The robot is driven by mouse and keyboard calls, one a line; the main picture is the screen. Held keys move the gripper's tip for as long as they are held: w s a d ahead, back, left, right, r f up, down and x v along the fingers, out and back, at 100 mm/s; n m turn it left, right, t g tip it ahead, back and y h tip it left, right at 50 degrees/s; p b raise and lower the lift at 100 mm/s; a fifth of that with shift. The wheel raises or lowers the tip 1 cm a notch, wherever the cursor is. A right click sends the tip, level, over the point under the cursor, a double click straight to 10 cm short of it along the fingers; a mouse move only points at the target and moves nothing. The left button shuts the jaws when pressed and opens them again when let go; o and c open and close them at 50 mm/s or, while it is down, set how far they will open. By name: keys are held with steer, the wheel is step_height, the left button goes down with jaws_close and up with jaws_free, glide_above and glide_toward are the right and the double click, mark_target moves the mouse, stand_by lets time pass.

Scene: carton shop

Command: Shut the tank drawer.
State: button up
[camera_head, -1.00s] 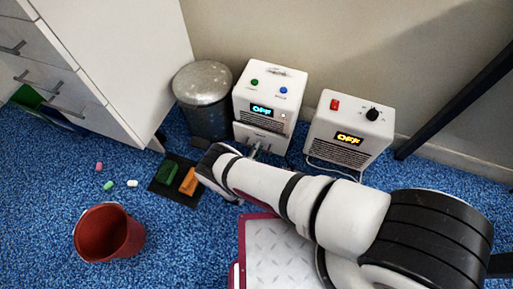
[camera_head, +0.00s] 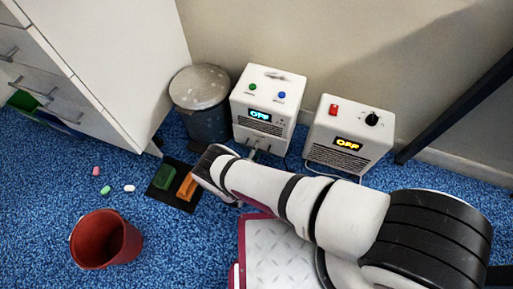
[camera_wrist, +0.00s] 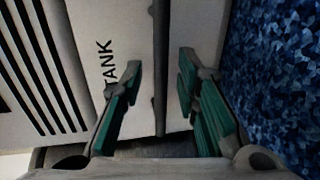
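The white box with the blue-lit OFF display (camera_head: 259,115) stands on the carpet against the wall. Its tank drawer (camera_head: 267,142) is low on its front and partly hidden by my arm. In the wrist view the drawer front (camera_wrist: 125,25), marked TANK, is close and turned sideways. A dark grey bar (camera_wrist: 160,70), which looks like its handle, runs down the picture. My gripper (camera_wrist: 160,85) is open, its green-padded fingers on either side of the bar. Contact cannot be told. In the head view my gripper (camera_head: 252,154) is small at the drawer. How far the drawer stands out is unclear.
A second white box with a yellow OFF display (camera_head: 349,137) stands to the right. A grey bin (camera_head: 204,110) stands close on the left. A black mat (camera_head: 160,195) with green and orange blocks and a red bucket (camera_head: 107,240) are left of my arm.

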steer(key=v, duration=1.1)
